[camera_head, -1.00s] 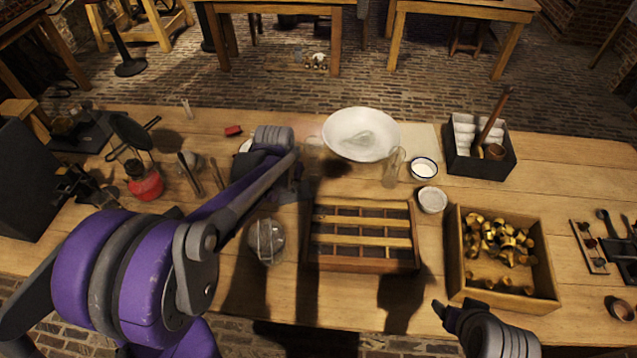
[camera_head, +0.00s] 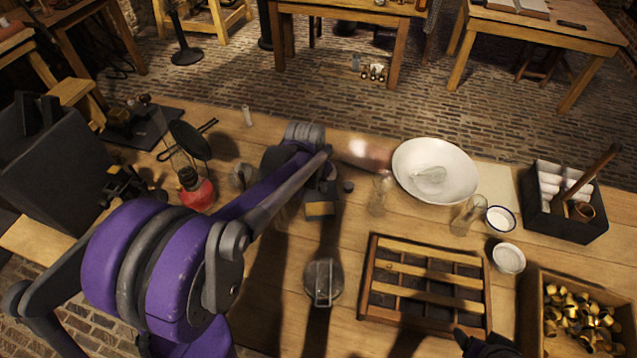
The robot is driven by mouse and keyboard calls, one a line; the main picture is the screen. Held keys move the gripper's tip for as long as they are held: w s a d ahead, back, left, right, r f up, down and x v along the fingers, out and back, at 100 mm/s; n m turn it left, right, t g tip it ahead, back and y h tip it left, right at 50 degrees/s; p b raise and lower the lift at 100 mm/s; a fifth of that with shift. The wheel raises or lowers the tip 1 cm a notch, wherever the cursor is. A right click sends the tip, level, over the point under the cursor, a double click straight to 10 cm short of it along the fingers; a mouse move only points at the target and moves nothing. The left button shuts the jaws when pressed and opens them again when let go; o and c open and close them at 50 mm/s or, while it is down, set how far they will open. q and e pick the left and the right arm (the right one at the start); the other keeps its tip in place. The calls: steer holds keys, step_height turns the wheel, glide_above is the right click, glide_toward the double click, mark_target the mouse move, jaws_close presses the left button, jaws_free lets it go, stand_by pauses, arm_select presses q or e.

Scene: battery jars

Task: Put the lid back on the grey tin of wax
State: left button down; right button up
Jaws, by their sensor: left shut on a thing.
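A small yellowish rectangular patch with a grey rim (camera_head: 320,208) shows on the table below my left wrist; it looks like the wax in the open grey tin. My left arm reaches in from the left, and its gripper (camera_head: 322,180) points down just behind this patch. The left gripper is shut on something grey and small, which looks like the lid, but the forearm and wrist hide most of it. I cannot tell whether it touches the tin. My right gripper (camera_head: 482,343) is partly cut off at the bottom edge; its fingers do not show clearly.
A round grey object with a wire frame (camera_head: 323,284) stands in front. A slatted wooden tray (camera_head: 365,290), white bowl (camera_head: 462,170) and glass jars (camera_head: 380,194) lie to the right. A red lamp (camera_head: 197,193) stands left. A crate of brass pieces (camera_head: 530,310) is at right.

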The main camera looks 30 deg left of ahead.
mark_target(317, 194)
arm_select(q)
steer(key=shift+s+d+f+b, duration=0.1)
steer(key=shift+f+b, duration=0.5)
steer(key=shift+f, duration=0.5)
steer(key=shift+f+b, duration=1.3)
steer(key=shift+f, duration=0.8)
arm_select(e)
steer(key=shift+s+f, duration=0.25)
steer(key=shift+f, duration=0.55)
steer(key=shift+s+f, duration=0.3)
steer(key=shift+f, duration=0.55)
steer(key=shift+s+f, duration=0.25)
steer(key=shift+f, duration=0.55)
arm_select(q)
steer(key=shift+f+b, duration=0.2)
steer(key=shift+b, duration=0.1)
arm_select(e)
steer(key=shift+f, duration=0.35)
arm_select(q)
steer(key=shift+c, duration=1.2)
jaws_free()
steer(key=shift+r, duration=0.1)
arm_select(e)
steer(key=shift+r, duration=0.1)
